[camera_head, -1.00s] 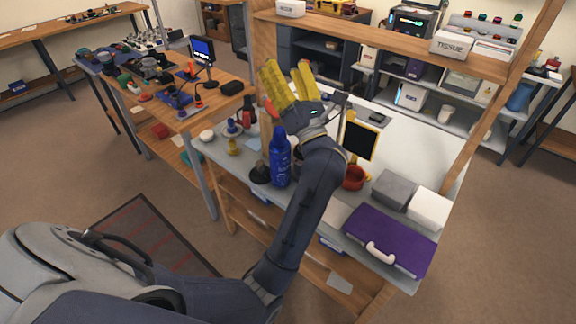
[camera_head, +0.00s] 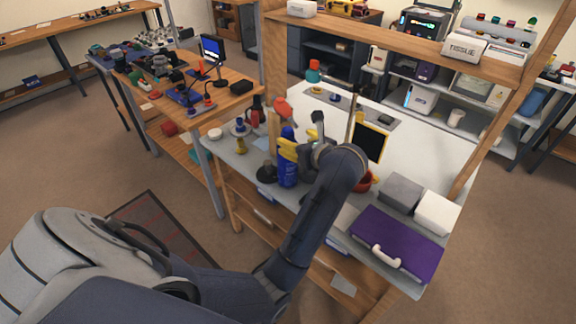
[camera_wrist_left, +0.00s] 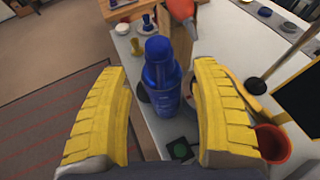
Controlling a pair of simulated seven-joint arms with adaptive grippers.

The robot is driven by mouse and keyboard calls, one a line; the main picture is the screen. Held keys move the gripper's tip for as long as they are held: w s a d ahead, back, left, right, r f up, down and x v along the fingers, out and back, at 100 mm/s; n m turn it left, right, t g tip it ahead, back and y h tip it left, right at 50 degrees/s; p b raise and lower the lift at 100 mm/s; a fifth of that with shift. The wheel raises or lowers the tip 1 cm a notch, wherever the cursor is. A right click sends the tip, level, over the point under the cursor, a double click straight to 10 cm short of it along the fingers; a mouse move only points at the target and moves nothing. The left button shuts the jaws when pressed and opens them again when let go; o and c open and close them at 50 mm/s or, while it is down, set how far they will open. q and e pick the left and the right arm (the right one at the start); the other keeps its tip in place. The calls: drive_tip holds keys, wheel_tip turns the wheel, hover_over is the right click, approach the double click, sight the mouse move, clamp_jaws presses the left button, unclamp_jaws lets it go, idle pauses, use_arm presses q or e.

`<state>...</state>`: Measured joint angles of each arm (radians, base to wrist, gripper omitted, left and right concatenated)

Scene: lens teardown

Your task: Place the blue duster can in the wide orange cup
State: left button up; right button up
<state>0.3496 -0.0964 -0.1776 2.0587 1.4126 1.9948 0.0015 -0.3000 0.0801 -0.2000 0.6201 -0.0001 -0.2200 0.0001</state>
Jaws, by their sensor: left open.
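The blue duster can (camera_head: 288,172) stands upright on the near left part of the white bench; it also shows in the left wrist view (camera_wrist_left: 162,88). My left gripper (camera_head: 285,148) is open at the can's upper part. In the left wrist view its yellow fingers (camera_wrist_left: 158,78) lie on either side of the can, with gaps visible, and the can stands between or just beyond them. The orange-red cup (camera_wrist_left: 272,144) stands to the right of the can; in the head view (camera_head: 365,184) my wrist hides much of it. My right gripper is not in view.
A black-based plunger-like tool (camera_head: 267,174) stands close left of the can. An orange-headed tool (camera_head: 282,106) is behind it. A yellow-framed black screen (camera_head: 370,142), grey box (camera_head: 401,192) and purple case (camera_head: 396,238) are to the right. The white bench's back middle is mostly clear.

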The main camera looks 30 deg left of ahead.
sight(291, 138)
use_arm(q)
drive_tip(key=shift+x, duration=3.3)
clamp_jaws()
